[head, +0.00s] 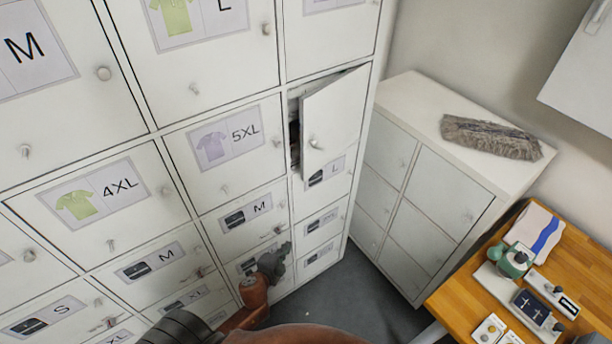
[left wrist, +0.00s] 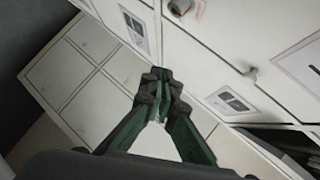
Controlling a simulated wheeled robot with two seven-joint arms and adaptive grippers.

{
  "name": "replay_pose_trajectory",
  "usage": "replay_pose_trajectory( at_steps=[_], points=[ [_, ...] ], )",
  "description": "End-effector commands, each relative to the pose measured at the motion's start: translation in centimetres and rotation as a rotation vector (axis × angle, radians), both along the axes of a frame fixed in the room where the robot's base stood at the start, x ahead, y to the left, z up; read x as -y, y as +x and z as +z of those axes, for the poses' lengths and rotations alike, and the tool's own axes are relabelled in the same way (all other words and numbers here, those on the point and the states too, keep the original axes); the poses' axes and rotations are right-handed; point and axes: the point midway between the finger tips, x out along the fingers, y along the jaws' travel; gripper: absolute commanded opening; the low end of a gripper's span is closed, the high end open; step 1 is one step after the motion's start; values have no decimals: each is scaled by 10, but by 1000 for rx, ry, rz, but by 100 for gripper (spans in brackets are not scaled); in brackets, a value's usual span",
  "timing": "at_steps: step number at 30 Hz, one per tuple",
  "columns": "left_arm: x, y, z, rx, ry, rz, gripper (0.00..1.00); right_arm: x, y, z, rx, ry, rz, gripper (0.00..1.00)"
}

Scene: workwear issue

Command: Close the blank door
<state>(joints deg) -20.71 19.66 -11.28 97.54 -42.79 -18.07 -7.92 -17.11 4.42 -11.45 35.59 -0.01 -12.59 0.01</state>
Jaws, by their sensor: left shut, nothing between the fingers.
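The blank door (head: 335,118) is a plain white locker door with a small knob and no label. In the head view it stands ajar, swung out from the right column of the tall locker wall, with a dark gap along its left side. Dim contents show in the gap. My left gripper (head: 275,260) is below and left of the door, in front of the lower lockers, apart from the door. In the left wrist view its green fingers (left wrist: 160,90) meet at the tips, shut and empty. My right gripper is in neither view.
Labelled lockers with knobs surround the door, such as the 5XL door (head: 225,160). A low white cabinet (head: 425,190) stands to the right with a grey mop head (head: 490,138) on top. A wooden table (head: 455,300) with devices is at lower right. Grey floor (head: 350,300) lies between.

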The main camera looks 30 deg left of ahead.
Motion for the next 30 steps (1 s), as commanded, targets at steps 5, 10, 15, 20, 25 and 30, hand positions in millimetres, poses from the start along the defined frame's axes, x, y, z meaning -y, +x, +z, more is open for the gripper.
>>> replay_pose_trajectory(
  at_steps=[5,10,15,20,25,30],
  points=[
    [31,22,174,242,213,-115,0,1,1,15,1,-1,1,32],
    [51,16,258,367,322,-156,0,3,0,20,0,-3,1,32],
    [57,20,281,403,353,-166,0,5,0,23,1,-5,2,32],
    [56,43,283,405,352,-166,0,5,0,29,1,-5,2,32],
    [53,78,283,404,353,-165,0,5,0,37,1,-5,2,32],
    [50,112,282,404,352,-165,0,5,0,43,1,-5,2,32]
  ],
)
